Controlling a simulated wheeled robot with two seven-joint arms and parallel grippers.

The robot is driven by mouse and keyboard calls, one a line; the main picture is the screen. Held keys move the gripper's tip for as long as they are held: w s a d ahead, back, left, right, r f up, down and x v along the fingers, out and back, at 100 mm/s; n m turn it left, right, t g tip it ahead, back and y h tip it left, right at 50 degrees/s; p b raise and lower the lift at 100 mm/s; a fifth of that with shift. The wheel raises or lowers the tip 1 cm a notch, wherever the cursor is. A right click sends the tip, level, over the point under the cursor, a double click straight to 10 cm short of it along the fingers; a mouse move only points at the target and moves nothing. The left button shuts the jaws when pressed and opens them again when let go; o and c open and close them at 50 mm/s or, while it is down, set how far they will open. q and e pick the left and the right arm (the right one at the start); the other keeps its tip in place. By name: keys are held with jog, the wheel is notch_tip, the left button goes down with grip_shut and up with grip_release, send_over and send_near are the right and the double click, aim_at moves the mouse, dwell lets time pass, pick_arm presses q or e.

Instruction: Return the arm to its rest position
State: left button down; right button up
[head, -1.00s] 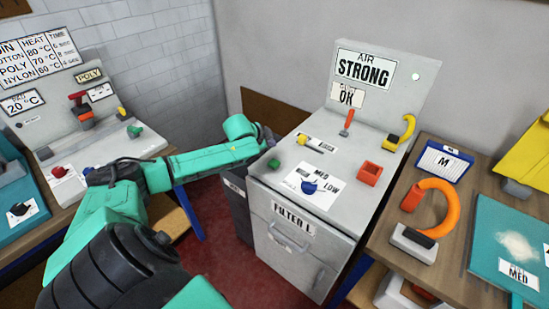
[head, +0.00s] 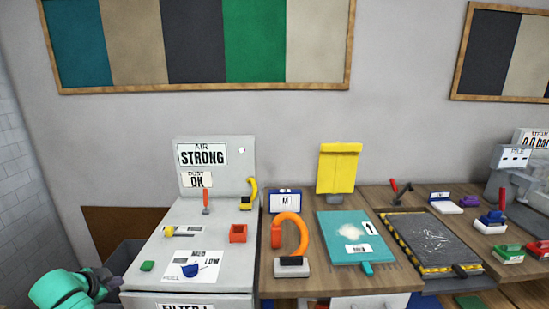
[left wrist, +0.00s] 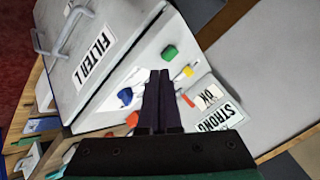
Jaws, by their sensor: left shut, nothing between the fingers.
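My left arm (head: 62,290) shows as a teal and dark piece in the lower left corner of the head view, left of the grey cabinet (head: 150,262). Its fingertips are hard to make out there. In the left wrist view my left gripper (left wrist: 160,76) has its two dark fingers together, with nothing between them. The fingers show in front of the cabinet top, between a blue knob (left wrist: 125,97) and a green knob (left wrist: 170,52). I cannot tell the distance to the cabinet. My right gripper is in neither view.
The cabinet top also bears a red box (head: 238,233) and a yellow handle (head: 253,188). To its right, a wooden table (head: 300,225) holds an orange curved tool (head: 291,225), a teal board (head: 345,225) and a yellow stand (head: 338,168). A dark bin (head: 122,258) stands left of the cabinet.

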pick_arm(q)
jog(key=s+a+f+n+g, duration=0.1)
jog(key=s+f+n, duration=0.15)
jog(key=f, duration=1.15)
jog(key=s+d+f+n+g, duration=0.2)
jog(key=s+d+f+g, duration=0.1)
jog(key=s+f, duration=1.3)
jog(key=s+d+f+g, duration=0.1)
jog(key=s+d+f, duration=0.4)
jog(key=s, duration=0.4)
jog(key=s+d+f+g+b, duration=0.1)
jog(key=s+d+f, duration=0.4)
jog(key=s, duration=0.4)
jog(key=s+d+f+g+h, duration=0.1)
jog(key=s+d+f+g, duration=0.1)
jog(key=s+d+f, duration=0.4)
jog(key=s+f, duration=0.1)
jog(key=s, duration=0.1)
jog(key=shift+s+n, duration=0.35)
jog(key=shift+s, duration=0.05)
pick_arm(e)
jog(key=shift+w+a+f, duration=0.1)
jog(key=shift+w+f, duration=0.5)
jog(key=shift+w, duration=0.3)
pick_arm(q)
jog(key=shift+d+r, duration=0.1)
